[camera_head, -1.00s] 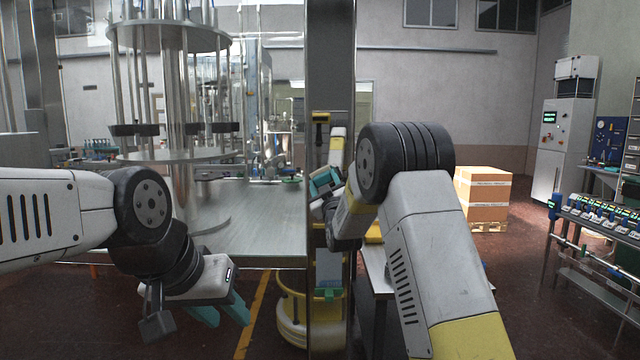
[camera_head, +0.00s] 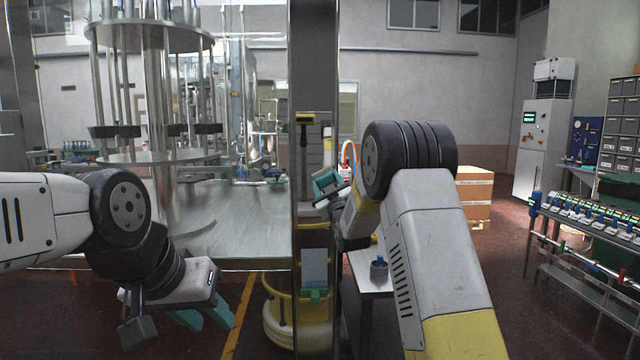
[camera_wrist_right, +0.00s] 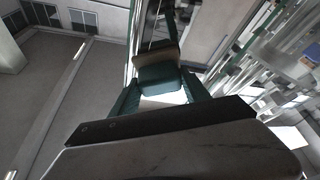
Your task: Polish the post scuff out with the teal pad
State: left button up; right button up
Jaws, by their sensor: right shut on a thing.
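The teal pad (camera_wrist_right: 158,77) sits between the teal fingers of my right gripper (camera_wrist_right: 160,95) in the right wrist view, with a tan strip along its far edge. My right gripper (camera_head: 328,186) is shut on the pad in the head view, close beside the tall grey post (camera_head: 314,70). I cannot tell whether the pad touches the post. I cannot make out the scuff in either view. My left gripper (camera_head: 208,318) hangs low at the left, open and empty, its teal fingers apart and pointing down.
A large round filling machine (camera_head: 155,155) stands behind a clear panel left of the post. A mesh cup (camera_head: 378,271) stands on a small table right of the post. Cardboard boxes (camera_head: 474,195) and a rack of devices (camera_head: 590,215) stand further right.

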jog(key=shift+w+a, duration=0.1)
jog(key=shift+a, duration=3.45)
jog(key=shift+c, duration=0.6)
jog(key=shift+s, duration=3)
jog(key=shift+s, duration=1.5)
